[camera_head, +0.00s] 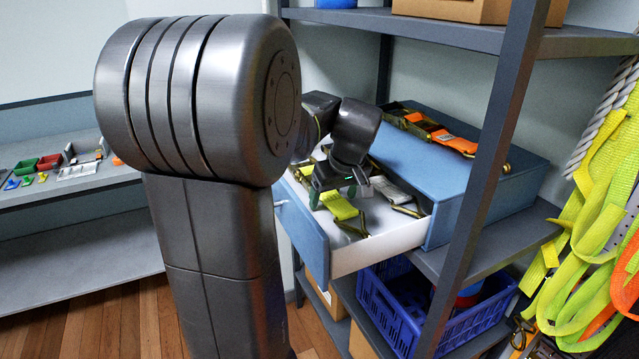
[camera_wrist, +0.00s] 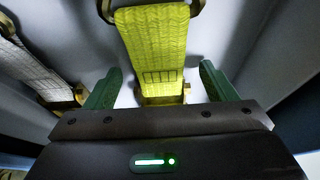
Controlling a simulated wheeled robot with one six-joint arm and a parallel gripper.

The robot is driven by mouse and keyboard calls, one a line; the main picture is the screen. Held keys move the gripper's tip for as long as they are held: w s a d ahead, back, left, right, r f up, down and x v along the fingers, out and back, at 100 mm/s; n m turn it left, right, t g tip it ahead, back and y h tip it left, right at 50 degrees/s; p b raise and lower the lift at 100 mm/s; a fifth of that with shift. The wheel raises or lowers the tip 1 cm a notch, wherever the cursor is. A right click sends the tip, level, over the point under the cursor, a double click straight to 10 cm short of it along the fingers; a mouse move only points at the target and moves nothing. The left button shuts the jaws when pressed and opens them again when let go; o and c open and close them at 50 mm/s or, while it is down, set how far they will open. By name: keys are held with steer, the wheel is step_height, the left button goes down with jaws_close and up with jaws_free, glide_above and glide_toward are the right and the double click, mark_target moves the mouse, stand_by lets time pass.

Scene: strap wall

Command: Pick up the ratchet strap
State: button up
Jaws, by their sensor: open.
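A yellow-green ratchet strap (camera_head: 339,208) with brass-coloured metal fittings lies in the open drawer. In the wrist view the strap (camera_wrist: 153,45) runs up the middle of the picture, with a fitting at its lower end. My gripper (camera_head: 333,197) is over the drawer at the strap. Its green fingertips are apart, one on each side of the strap (camera_wrist: 152,88). Gaps show between the fingers and the webbing, so it holds nothing. Part of the strap is hidden behind my gripper in the head view.
The drawer (camera_head: 375,250) is pulled out of a blue cabinet (camera_head: 480,192). A grey-white strap (camera_wrist: 38,62) lies to the left in the wrist view. An orange strap (camera_head: 455,142) lies on the cabinet. A shelf post (camera_head: 480,180) stands at right, with a blue crate (camera_head: 395,312) below.

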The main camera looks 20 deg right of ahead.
steer(key=shift+f, duration=0.1)
steer(key=shift+c, duration=0.5)
jaws_close()
steer(key=shift+w, duration=0.1)
steer(key=shift+r, duration=0.2)
